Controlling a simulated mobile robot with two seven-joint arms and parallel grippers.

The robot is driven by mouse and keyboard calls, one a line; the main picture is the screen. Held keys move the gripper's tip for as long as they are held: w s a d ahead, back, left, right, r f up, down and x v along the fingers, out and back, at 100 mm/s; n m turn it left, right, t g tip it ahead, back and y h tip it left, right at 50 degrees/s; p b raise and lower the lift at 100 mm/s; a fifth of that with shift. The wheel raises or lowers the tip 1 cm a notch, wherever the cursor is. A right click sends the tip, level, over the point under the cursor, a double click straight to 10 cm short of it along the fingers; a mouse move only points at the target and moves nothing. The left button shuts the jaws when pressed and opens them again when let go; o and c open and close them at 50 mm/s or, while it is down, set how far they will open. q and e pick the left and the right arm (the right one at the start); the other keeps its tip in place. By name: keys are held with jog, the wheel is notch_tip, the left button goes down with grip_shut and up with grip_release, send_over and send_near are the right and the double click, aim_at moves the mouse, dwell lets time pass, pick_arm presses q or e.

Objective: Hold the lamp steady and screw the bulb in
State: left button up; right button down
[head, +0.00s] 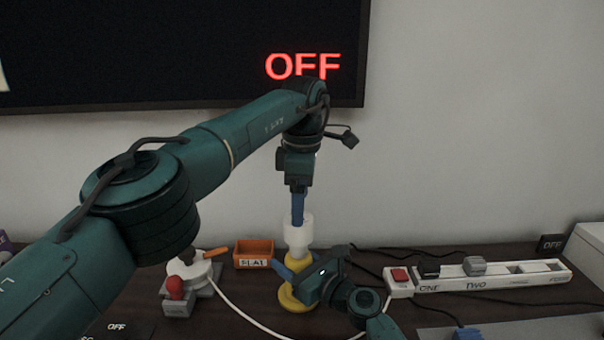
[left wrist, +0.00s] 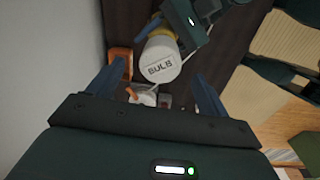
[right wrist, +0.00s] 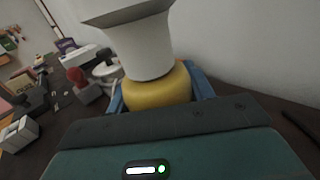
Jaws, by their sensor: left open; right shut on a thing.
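The yellow lamp (head: 289,300) stands upright on the dark desk. The white bulb (head: 298,235) sits upright on top of it; its top reads BULB in the left wrist view (left wrist: 161,68). How deep it sits cannot be told. My left gripper (head: 297,222) points down just above the bulb, open, its blue fingers to either side of the bulb in the left wrist view. My right gripper (head: 296,275) is shut on the lamp's yellow upper part (right wrist: 156,91), just below the bulb (right wrist: 142,48).
A power strip (head: 500,279) with a red switch lies to the right. An orange bin (head: 254,248) and a grey-white device with a red knob (head: 176,288) are to the left. A white cable (head: 240,314) crosses the desk in front. The wall screen (head: 180,50) reads OFF.

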pick_arm(q)
jog(key=n, duration=0.3)
jog(key=r+n, duration=0.1)
jog(key=n, duration=0.2)
jog(key=shift+r+n, duration=0.2)
jog(key=shift+n, duration=0.1)
jog(key=n, duration=0.3)
jog(key=r+n, duration=0.1)
jog(key=n, duration=0.2)
jog(key=shift+s+d+r, duration=0.1)
jog(key=shift+s, duration=0.05)
jog(key=n, duration=0.3)
jog(key=r+n, duration=0.1)
jog(key=n, duration=0.2)
jog(key=shift+s+r+t, duration=0.15)
jog(key=shift+t, duration=0.15)
jog(key=n, duration=0.3)
jog(key=r+n, duration=0.1)
jog(key=n, duration=0.3)
jog(key=shift+s+r, duration=0.15)
jog(key=shift+r, duration=0.05)
jog(key=f, duration=0.4)
jog(key=w+f, duration=0.1)
jog(key=f, duration=0.7)
jog(key=shift+w+a, duration=0.15)
jog(key=shift+a, duration=0.2)
